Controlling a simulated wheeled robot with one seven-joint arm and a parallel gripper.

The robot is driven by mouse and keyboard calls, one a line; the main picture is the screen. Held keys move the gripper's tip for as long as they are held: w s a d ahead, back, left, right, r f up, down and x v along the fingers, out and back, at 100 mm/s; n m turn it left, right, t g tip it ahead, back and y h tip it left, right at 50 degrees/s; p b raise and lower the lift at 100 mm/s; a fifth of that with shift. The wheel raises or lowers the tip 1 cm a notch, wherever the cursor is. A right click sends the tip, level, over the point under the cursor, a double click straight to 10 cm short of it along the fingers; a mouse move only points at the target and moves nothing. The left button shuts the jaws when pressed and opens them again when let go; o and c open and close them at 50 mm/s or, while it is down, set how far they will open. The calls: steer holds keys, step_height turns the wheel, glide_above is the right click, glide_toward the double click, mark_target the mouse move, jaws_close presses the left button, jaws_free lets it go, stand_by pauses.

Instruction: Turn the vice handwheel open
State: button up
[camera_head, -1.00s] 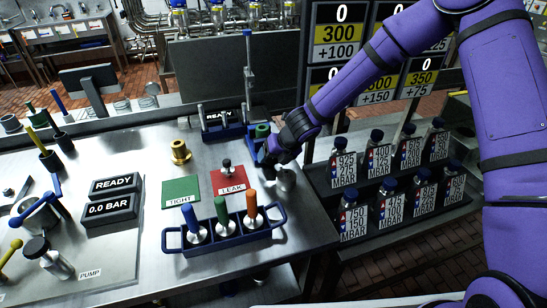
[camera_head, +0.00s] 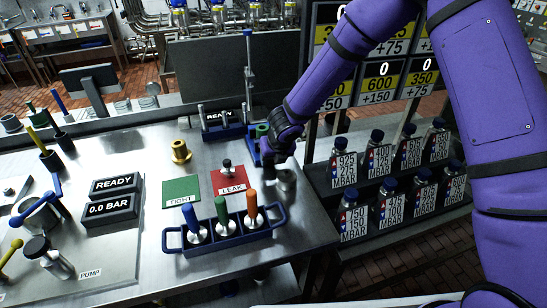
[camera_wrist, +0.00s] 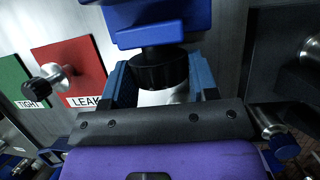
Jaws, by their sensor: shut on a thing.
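The blue vice (camera_head: 252,150) stands near the bench's right edge in the head view, mostly behind my wrist. In the wrist view its blue body (camera_wrist: 150,30) fills the top middle. A dark round handwheel (camera_wrist: 160,70) sits just below that body, with a pale part under it. My gripper (camera_wrist: 162,82) has one blue finger on each side of the handwheel and is shut on it. In the head view my gripper (camera_head: 272,155) points down at the vice, and the handwheel is hidden. The wheel's turn angle cannot be told.
A red LEAK pad (camera_head: 229,181) and a green TIGHT pad (camera_head: 181,191) lie to the left. A blue rack (camera_head: 223,234) with three coloured handles is in front. Labelled bottles (camera_head: 389,205) stand on the right shelf. A brass fitting (camera_head: 180,152) stands behind the pads.

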steer(key=h, duration=0.1)
steer(key=t+h, duration=0.1)
steer(key=h, duration=0.1)
steer(key=shift+s+a+n, duration=0.1)
steer(key=shift+a+n, duration=0.15)
steer(key=shift+n, duration=0.15)
steer(key=shift+f+n+t+h, duration=0.1)
steer(key=shift+n+t+h, duration=0.4)
steer(key=shift+h, duration=1.2)
steer(key=o, duration=0.9)
steer(key=shift+o, duration=0.2)
steer(key=shift+a, duration=0.1)
steer(key=v, duration=1)
steer(key=shift+s+a, duration=0.2)
steer(key=shift+s, duration=0.1)
